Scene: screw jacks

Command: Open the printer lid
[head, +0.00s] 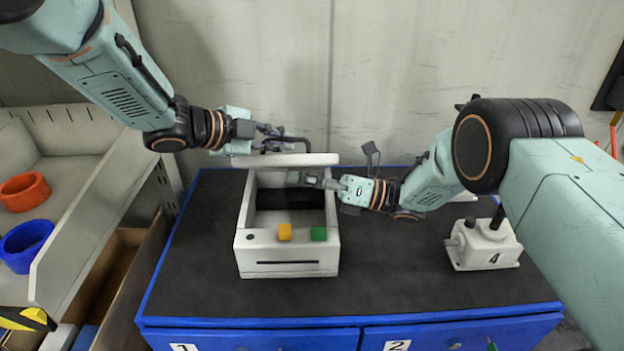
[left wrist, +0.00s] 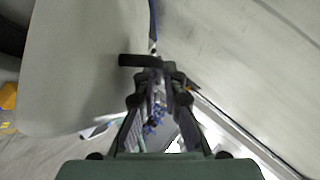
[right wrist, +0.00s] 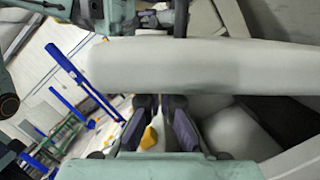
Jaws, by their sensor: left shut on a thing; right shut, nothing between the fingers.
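The white printer (head: 286,250) stands on the dark table top, with a yellow button and a green button at its front. Its lid (head: 285,160) is raised at the back, seen nearly edge-on, and the dark inside shows. In the left wrist view the lid (left wrist: 80,70) is a broad pale panel. My left gripper (head: 272,140) is shut on the dark lid handle (left wrist: 138,60) above the lid. My right gripper (head: 305,180) is shut and empty over the printer's right wall, just below the lid. The lid's pale edge (right wrist: 200,65) crosses the right wrist view beyond the fingers; contact is unclear.
A white box marked 4 (head: 485,244) stands on the right of the table. A shelf unit (head: 95,190) at the left holds a red ring (head: 25,192) and a blue ring (head: 25,247). A wall rises behind. The table's front left and middle right are clear.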

